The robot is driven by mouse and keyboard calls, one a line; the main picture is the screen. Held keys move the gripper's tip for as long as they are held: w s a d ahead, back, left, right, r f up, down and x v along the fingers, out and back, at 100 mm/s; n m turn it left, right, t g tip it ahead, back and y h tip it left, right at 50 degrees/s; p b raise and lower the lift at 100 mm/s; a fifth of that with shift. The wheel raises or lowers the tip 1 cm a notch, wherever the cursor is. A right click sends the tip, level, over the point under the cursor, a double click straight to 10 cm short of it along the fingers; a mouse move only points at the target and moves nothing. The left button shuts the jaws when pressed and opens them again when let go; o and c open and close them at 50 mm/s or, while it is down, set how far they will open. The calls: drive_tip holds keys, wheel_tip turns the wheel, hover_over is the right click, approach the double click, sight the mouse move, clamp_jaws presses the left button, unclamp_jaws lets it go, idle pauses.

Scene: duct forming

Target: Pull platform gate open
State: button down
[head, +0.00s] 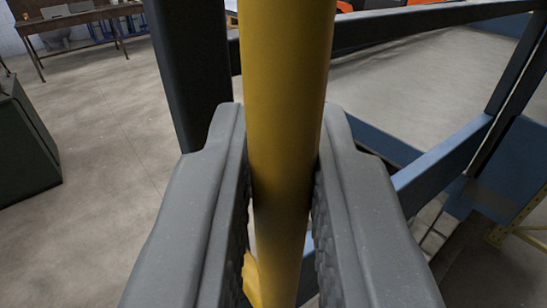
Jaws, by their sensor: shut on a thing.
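A yellow round bar (285,70) runs from the top of the head view down between my gripper's fingers. I take it to be part of the platform gate. My gripper (283,165) is shut on this bar, with a grey finger on each side of it. A dark upright post (190,65) stands just behind and left of the bar. The lower end of the bar is partly hidden between the fingers.
Dark and blue rails (440,165) run behind and to the right. A dark green cabinet (25,140) stands at the left edge. A table (80,20) is at the far left. Grey floor lies open between them.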

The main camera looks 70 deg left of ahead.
sight(241, 49)
drive_tip(key=shift+r, duration=0.1)
drive_tip(key=c, duration=1.5)
unclamp_jaws()
drive_tip(key=shift+w, duration=0.1)
drive_tip(key=shift+r+b, duration=0.4)
drive_tip(key=shift+r, duration=1.2)
drive_tip(key=shift+s, duration=0.2)
drive_tip(key=shift+s+a+b, duration=0.1)
drive_tip(key=shift+s+b, duration=0.1)
drive_tip(key=shift+b, duration=0.35)
